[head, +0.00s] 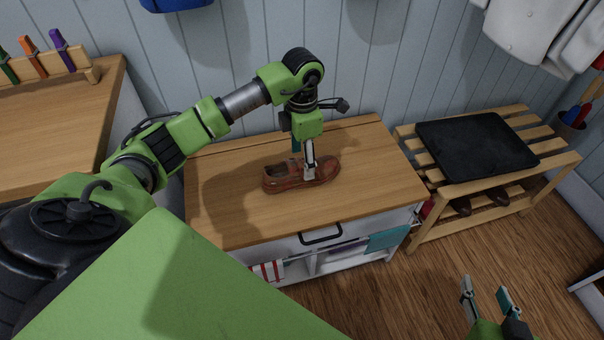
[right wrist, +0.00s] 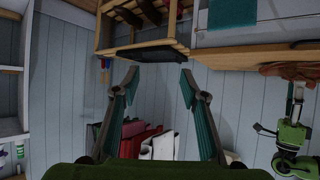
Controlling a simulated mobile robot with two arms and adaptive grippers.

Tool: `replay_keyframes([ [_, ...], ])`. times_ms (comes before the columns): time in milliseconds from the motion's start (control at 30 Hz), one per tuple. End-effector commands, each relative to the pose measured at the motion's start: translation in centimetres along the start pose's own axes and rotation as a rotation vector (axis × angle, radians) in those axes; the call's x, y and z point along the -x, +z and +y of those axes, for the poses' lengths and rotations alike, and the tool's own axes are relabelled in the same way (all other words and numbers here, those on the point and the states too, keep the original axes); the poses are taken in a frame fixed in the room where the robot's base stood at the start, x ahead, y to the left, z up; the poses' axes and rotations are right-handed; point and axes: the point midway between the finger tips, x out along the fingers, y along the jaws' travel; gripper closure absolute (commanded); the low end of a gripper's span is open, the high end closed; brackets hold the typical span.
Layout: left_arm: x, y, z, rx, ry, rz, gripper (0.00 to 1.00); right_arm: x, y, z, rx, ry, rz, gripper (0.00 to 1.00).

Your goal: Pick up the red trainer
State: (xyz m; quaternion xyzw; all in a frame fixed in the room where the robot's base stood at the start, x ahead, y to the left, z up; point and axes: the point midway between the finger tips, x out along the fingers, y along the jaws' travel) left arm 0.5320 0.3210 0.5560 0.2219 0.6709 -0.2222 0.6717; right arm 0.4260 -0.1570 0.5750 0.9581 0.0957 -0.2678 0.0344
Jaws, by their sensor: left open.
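A reddish-brown low shoe (head: 285,178) lies sole down on the wooden top of the low cabinet (head: 240,215). It also shows at the right edge of the right wrist view (right wrist: 290,71). My left gripper (head: 307,172) points down at the shoe from above. One finger is in front of its near side; the other finger's tip is hidden, so I cannot tell whether the pads touch it. The left gripper is open. My right gripper (head: 487,298) is open and empty over the floor at lower right, with both fingers in the right wrist view (right wrist: 160,82).
A slatted rack (head: 560,158) stands right of the cabinet, with a black tray (head: 475,146) on top and dark shoes (head: 498,198) below. A small red item (head: 427,209) is partly hidden beside the rack. A wooden counter (head: 50,135) is at left.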

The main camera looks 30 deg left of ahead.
Motion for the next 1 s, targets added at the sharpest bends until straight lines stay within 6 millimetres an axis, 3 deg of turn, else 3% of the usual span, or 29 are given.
replay_keyframes([
  [300,-3.3,-0.1,-0.1,0.001,0.000,0.002,0.40,-0.2,-5.3,-0.7,0.001,-0.014,0.239,0.60],
  [633,-3.6,-0.1,0.0,0.000,0.001,0.001,0.40,-0.1,-6.2,-0.8,0.000,-0.016,0.272,0.60],
  [667,-3.6,-0.1,0.0,0.000,0.001,0.001,0.43,-0.1,-6.2,-0.8,0.000,-0.016,0.272,0.60],
  [800,-3.6,-0.1,0.0,0.000,0.000,0.001,0.79,-0.1,-6.1,-0.8,0.000,-0.016,0.271,0.60],
  [833,-3.6,-0.1,-0.1,0.000,0.000,0.001,0.84,-0.1,-6.1,-0.8,0.000,-0.016,0.271,0.60],
  [1000,-3.5,-0.1,0.0,0.000,0.001,0.001,0.85,-0.1,-6.1,-0.8,0.000,-0.016,0.271,0.60],
])
